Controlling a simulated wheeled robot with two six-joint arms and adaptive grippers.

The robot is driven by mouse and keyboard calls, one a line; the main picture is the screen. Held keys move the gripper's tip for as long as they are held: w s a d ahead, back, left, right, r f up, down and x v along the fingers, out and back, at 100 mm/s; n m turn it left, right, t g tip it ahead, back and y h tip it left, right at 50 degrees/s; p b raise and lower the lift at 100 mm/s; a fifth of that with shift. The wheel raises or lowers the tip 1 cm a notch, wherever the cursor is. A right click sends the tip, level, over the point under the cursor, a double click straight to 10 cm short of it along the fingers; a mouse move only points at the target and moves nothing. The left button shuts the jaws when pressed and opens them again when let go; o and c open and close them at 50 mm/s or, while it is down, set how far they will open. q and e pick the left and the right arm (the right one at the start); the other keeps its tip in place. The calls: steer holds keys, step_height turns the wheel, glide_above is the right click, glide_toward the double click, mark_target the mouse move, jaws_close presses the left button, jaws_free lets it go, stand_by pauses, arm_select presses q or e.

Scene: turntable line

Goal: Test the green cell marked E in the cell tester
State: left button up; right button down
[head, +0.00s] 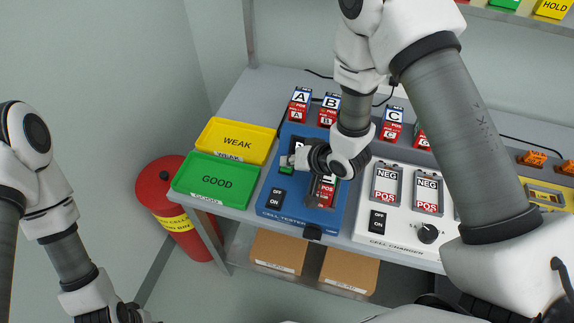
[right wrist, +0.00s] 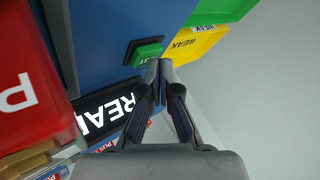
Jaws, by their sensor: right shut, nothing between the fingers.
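The blue cell tester (head: 272,208) lies on the bench, with a green button (head: 286,170), an OFF/ON switch (head: 278,195) and a bay holding a red-faced block (head: 326,192). The button (right wrist: 148,52) and a dark display starting "REA" (right wrist: 105,113) show in the right wrist view, with a red face (right wrist: 20,100) marked P close by. My right gripper (head: 286,160) is shut and empty, its tips (right wrist: 161,66) right beside the button; contact cannot be told. No letter E is readable. My left gripper (head: 122,312) is low at the left, jaws unclear.
A green GOOD tray (head: 190,182) and yellow WEAK tray (head: 263,145) stand left of the tester. The white cell charger (head: 365,225) is to its right.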

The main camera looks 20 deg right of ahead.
mark_target(289, 168)
steer(key=shift+s+p, duration=0.15)
steer(key=shift+p, duration=0.5)
steer(key=shift+d+r, duration=0.1)
steer(key=shift+r, duration=0.25)
step_height(289, 168, up, 5)
steer(key=p, duration=0.4)
steer(key=shift+p, duration=0.35)
